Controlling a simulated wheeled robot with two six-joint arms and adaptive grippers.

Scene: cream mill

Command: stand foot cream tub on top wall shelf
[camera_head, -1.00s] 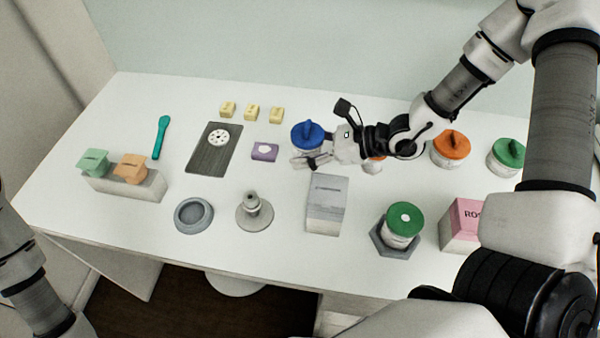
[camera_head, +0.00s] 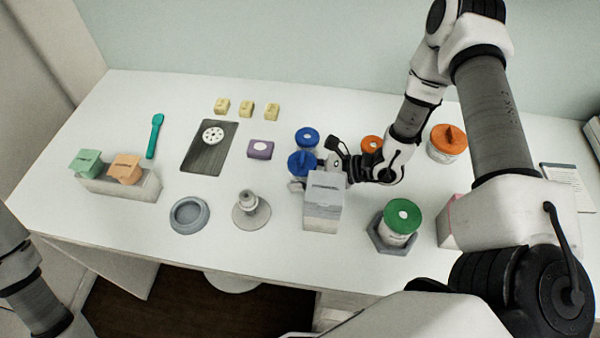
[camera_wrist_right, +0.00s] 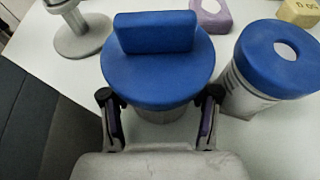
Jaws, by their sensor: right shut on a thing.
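My right gripper (camera_head: 312,176) is shut on a tub with a blue ridged lid (camera_head: 302,162), behind the grey-white box. The right wrist view shows the fingers (camera_wrist_right: 160,125) on either side of this tub, below its blue lid (camera_wrist_right: 158,70). The tub is upright or nearly so; its body is mostly hidden, and I cannot tell whether it touches the table. I can read no label naming foot cream. A second blue-lidded tub (camera_head: 307,136), with a pale dot on its lid, stands just behind. The wall shelf is not in view. My left gripper is out of view.
The grey-white box (camera_head: 323,205) stands close in front of the right gripper. A green-lidded tub (camera_head: 401,218) is to its right; orange-lidded tubs (camera_head: 447,142) (camera_head: 371,144) stand behind. A grey stand (camera_head: 250,212) and dish (camera_head: 190,214) lie left. The table's front left is clear.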

